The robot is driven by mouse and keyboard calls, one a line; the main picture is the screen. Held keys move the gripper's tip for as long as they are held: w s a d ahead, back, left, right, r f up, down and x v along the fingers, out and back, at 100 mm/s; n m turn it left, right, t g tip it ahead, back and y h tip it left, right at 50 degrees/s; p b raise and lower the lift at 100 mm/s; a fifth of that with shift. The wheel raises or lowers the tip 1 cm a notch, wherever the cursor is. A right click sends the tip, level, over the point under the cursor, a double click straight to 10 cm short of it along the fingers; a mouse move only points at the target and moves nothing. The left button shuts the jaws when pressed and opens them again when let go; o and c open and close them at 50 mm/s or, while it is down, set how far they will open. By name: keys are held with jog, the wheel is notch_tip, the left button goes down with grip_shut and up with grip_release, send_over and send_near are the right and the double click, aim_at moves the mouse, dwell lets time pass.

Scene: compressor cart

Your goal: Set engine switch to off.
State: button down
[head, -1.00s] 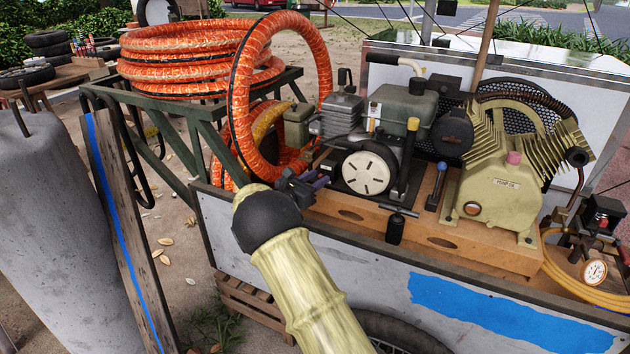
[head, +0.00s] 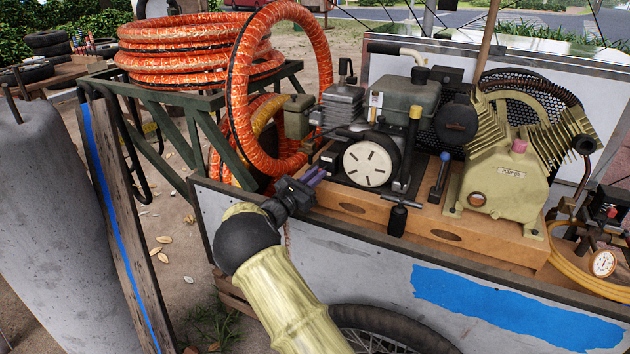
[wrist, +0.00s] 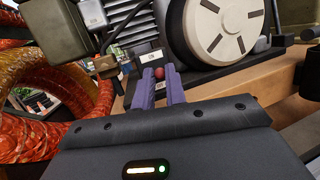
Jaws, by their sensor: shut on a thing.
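The engine switch is a small dark box with a pale label beside the engine (head: 345,105). The switch box shows in the head view (head: 328,162) left of the white recoil cover, and in the wrist view (wrist: 149,57). A small red knob (wrist: 159,73) stands out from its front in the wrist view. My gripper (head: 319,172) reaches it from the front left. Its two purple fingers (wrist: 159,77) are shut on the red knob, one on each side. The knob is too small to make out in the head view, and its set position cannot be told.
The white recoil cover (head: 370,163) is close to the right of my fingers. An orange hose coil (head: 245,120) stands close on the left. The wooden base (head: 425,215) and cart wall (head: 360,255) lie below. A tan pump (head: 505,185) is farther right.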

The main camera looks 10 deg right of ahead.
jog(key=shift+f+h, duration=0.35)
jog(key=shift+h, duration=0.25)
jog(key=c, duration=1.4)
grip_release()
jog(key=shift+c, duration=0.2)
jog(key=p+v, duration=0.2)
jog(key=v, duration=1.5)
jog(key=shift+s+f, duration=0.2)
jog(key=shift+a, duration=0.1)
jog(key=shift+c, duration=0.4)
